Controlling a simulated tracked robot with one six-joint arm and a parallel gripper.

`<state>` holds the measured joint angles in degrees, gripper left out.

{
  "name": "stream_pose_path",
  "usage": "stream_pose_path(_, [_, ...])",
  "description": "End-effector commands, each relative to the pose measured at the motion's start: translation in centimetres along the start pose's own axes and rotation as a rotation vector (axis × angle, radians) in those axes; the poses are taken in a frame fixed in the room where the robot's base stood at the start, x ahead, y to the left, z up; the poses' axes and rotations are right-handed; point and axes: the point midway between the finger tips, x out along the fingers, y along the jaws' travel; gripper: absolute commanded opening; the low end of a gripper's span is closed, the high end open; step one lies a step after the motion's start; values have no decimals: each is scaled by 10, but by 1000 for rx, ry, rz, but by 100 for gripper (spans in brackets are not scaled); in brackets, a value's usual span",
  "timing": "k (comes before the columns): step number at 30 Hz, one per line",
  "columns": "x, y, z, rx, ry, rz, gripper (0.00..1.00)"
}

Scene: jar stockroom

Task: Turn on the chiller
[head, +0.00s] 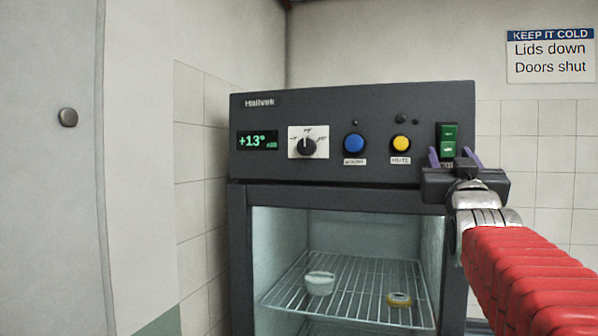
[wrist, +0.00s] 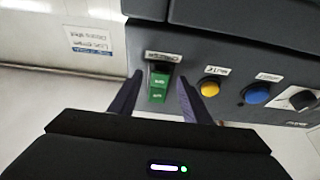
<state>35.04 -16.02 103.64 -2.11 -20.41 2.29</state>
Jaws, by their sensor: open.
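The chiller (head: 352,93) is a dark grey cabinet with a control panel above a glass-fronted, lit compartment. Its display (head: 257,141) reads +13° in green. A green rocker switch (head: 448,134) sits at the right end of the panel; it also shows in the wrist view (wrist: 159,85). My gripper (head: 456,158) is open and empty in front of the panel, its two purple fingers on either side of the green switch. In the wrist view my gripper (wrist: 158,98) shows the switch between the fingertips. I cannot tell whether the fingers touch the panel.
Left of the switch are a yellow button (head: 400,143), a blue button (head: 354,144) and a black dial (head: 306,146). A white jar (head: 320,283) and a yellow-rimmed lid or jar (head: 399,299) sit on the wire shelf (head: 350,299). A wall sign (head: 550,56) hangs at upper right.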

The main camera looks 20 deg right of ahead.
Motion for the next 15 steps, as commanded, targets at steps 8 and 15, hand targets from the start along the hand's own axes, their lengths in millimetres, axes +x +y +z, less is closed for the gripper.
stream_pose_path(8, [-25,0,-1,0,1,0,44])
stream_pose_path(15, [-55,0,-1,0,2,0,44])
